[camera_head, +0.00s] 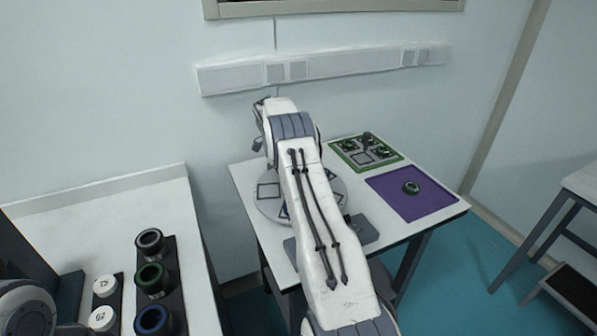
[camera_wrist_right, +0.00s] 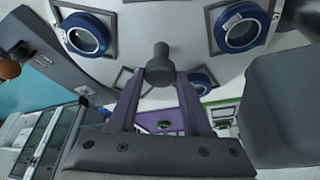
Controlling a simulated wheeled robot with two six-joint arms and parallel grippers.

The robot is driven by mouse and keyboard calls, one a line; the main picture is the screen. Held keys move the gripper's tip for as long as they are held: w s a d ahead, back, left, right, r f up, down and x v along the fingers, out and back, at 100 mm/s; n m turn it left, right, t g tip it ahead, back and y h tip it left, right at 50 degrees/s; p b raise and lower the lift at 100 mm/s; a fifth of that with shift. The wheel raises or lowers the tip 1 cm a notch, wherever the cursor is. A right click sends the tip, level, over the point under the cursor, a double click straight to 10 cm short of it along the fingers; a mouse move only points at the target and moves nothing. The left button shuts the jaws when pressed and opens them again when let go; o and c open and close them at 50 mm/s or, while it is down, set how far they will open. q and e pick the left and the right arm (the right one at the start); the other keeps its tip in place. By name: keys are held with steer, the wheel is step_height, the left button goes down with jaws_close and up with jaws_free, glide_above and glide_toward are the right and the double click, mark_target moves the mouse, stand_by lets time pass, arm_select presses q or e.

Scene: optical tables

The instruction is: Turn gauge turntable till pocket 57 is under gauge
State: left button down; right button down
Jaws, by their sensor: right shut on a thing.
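The gauge turntable (camera_head: 268,208) is a pale grey disc on the middle table, partly hidden behind my right arm. Dark square pocket outlines show on it. In the right wrist view the disc (camera_wrist_right: 150,25) fills the top, with blue-ringed round parts (camera_wrist_right: 241,28) in some pockets. Small labels beside them are too small to read. My right gripper (camera_wrist_right: 160,85) is shut on a dark grey upright knob (camera_wrist_right: 160,62) at the disc. In the head view the right gripper is hidden behind its arm. I cannot make out the gauge or pocket 57. My left gripper is out of view.
A purple mat (camera_head: 425,200) with a dark green-ringed part (camera_head: 411,187) lies right of the turntable. Behind it is a green-edged tray (camera_head: 347,153) with ringed parts. The left table carries a dark rack (camera_head: 178,262) of ringed cylinders and two white-topped pieces.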

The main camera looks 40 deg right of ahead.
stand_by(0.4)
steer(key=shift+c, duration=1.7)
jaws_free()
steer(key=p+v, duration=0.1)
steer(key=v, duration=0.9)
steer(key=shift+r+p, duration=0.2)
steer(key=shift+p, duration=0.2)
steer(key=shift+w+a, duration=0.1)
steer(key=shift+a, duration=0.05)
